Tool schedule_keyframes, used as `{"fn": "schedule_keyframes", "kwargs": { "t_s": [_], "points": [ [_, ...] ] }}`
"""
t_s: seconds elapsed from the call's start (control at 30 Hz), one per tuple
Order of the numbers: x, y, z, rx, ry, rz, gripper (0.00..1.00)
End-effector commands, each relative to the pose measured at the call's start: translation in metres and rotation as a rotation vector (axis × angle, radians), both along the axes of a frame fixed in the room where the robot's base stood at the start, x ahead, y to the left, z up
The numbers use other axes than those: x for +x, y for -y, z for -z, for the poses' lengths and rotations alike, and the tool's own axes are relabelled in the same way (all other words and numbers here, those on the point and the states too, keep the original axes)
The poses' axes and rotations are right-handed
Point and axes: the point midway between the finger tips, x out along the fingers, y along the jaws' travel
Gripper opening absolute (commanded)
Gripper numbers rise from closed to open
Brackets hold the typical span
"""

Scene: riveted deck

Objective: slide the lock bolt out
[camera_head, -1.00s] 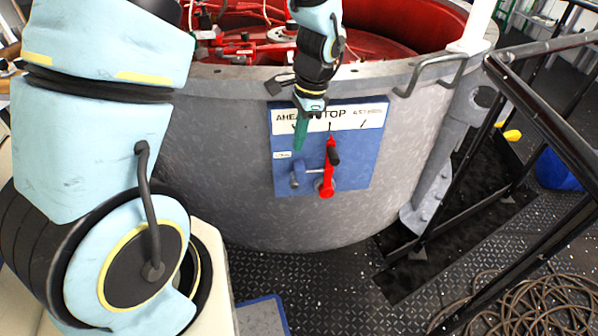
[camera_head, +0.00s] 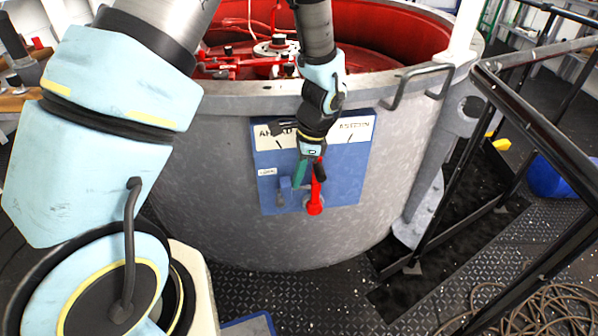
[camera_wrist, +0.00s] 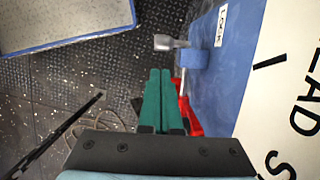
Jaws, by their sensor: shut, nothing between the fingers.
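The lock bolt (camera_head: 281,198) is a grey rod with a bent grey knob, low on the left of the blue panel (camera_head: 346,190). In the wrist view its knob (camera_wrist: 163,43) sticks out beside a blue guide block (camera_wrist: 194,58), near the LOCK label (camera_wrist: 221,25). My gripper (camera_head: 297,187) has green fingers, shut and empty, in front of the panel. In the wrist view the fingertips (camera_wrist: 160,71) point toward the knob, with a visible gap. The red lever (camera_head: 315,200) stands just right of the fingers. My gripper partly hides it and the panel's upper lettering.
The panel sits on a large round grey drum (camera_head: 215,190) with red machinery inside. Black railings (camera_head: 530,130) stand at the right, with coiled cable (camera_head: 540,310) on the deck below. A blue-edged tray (camera_wrist: 65,25) lies on the deck.

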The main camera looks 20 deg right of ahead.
Motion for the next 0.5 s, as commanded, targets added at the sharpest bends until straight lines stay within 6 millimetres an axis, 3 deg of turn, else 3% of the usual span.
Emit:
{"fn": "schedule_keyframes", "kwargs": {
  "t_s": [0.2, 0.5],
  "points": [
    [0.002, -0.01, 0.037, 0.003, -0.001, 0.001, 0.0],
    [0.003, -0.013, 0.057, 0.001, 0.0, 0.001, 0.0]
  ]
}}
